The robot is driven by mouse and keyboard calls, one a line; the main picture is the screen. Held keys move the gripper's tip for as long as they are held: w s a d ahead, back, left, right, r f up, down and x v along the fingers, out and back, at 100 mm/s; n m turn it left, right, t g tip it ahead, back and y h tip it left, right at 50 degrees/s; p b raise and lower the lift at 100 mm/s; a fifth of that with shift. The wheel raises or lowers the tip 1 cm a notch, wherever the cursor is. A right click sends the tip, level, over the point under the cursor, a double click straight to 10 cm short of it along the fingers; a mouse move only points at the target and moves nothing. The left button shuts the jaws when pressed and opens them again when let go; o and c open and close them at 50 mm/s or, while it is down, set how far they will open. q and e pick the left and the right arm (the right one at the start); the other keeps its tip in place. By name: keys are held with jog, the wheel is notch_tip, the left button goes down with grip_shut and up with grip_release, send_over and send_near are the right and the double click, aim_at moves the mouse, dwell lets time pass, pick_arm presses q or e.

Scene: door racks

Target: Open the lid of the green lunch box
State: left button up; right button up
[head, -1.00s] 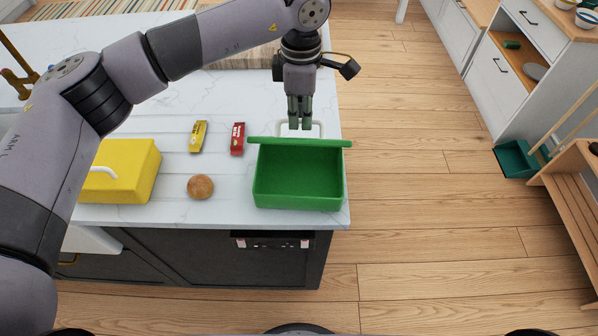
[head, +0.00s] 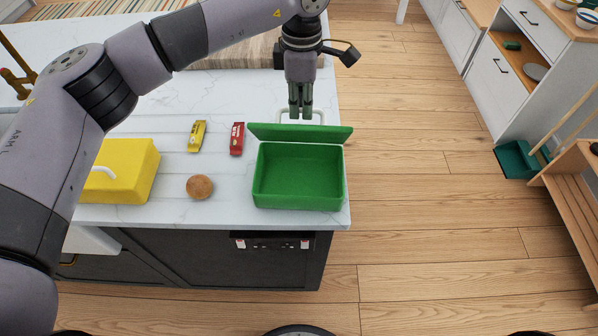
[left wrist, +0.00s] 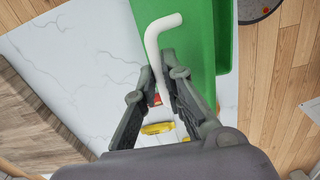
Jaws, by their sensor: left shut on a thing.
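The green lunch box (head: 298,201) sits at the right front corner of the counter, its empty inside showing. Its green lid (head: 310,133) is swung up and leans back along the box's far edge. My left gripper (head: 300,112) is behind the lid, pointing down, shut on the lid's white handle (head: 318,114). In the left wrist view the handle (left wrist: 153,44) runs between the two fingers, beside the green lid (left wrist: 184,32). The fingers hide part of the handle. My right gripper is in neither view.
A yellow lunch box (head: 128,172) with a white handle stands left on the counter (head: 215,215). Between the boxes are a round bun (head: 199,187), a yellow packet (head: 197,136) and a red packet (head: 237,139). A wooden board (head: 240,54) lies behind. Floor is open to the right.

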pick_arm(q)
jog(key=shift+w, duration=0.1)
dwell(0.3)
jog(key=shift+w+r, duration=0.1)
jog(key=shift+w, duration=0.5)
jog(key=o, duration=0.7)
notch_tip(320, 180, up, 8)
jog(key=p, duration=0.3)
jog(key=shift+f, duration=0.25)
grip_shut()
dwell(0.5)
